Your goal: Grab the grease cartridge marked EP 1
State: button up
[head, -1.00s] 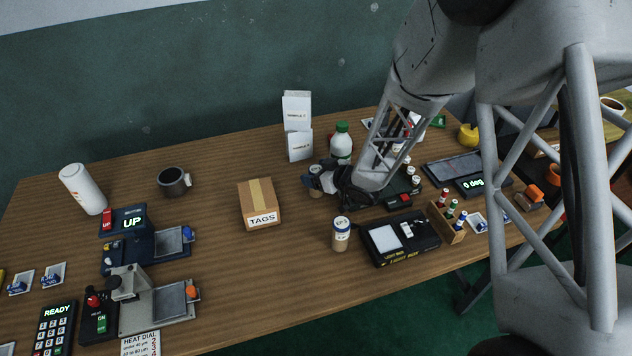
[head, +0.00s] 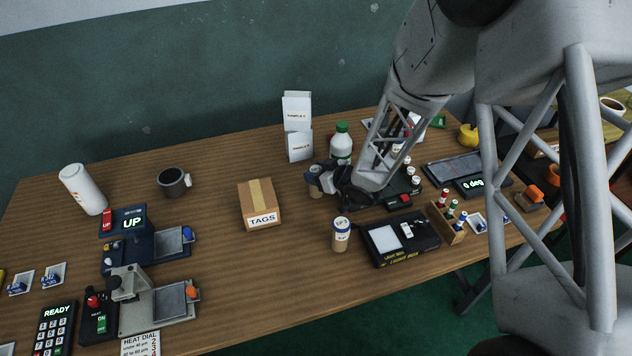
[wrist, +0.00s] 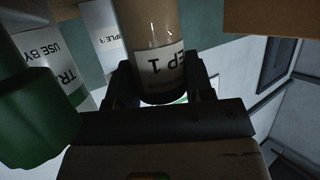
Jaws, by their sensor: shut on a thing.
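The grease cartridge marked EP 1 (wrist: 155,40) is a tan cylinder with a white label, and it shows upside down in the wrist view. My gripper (wrist: 160,88) is shut on it, one finger on each side of the label end. In the head view my gripper (head: 322,180) is beside the green-capped white bottle, and the cartridge (head: 315,188) is mostly hidden behind it. A second tan cartridge (head: 340,236) with a white and blue top, its label seeming to read EP 2 or 3, stands upright in front of my gripper.
The green-capped bottle (head: 341,143) stands close behind my gripper; it also looms at left in the wrist view (wrist: 35,110). Folded white cards (head: 297,125) stand behind. The TAGS box (head: 260,205) is left, the black light box (head: 400,240) front right. Table between box and mug is clear.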

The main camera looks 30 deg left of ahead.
jog(key=shift+r, duration=0.1)
jog(key=shift+r, duration=4.95)
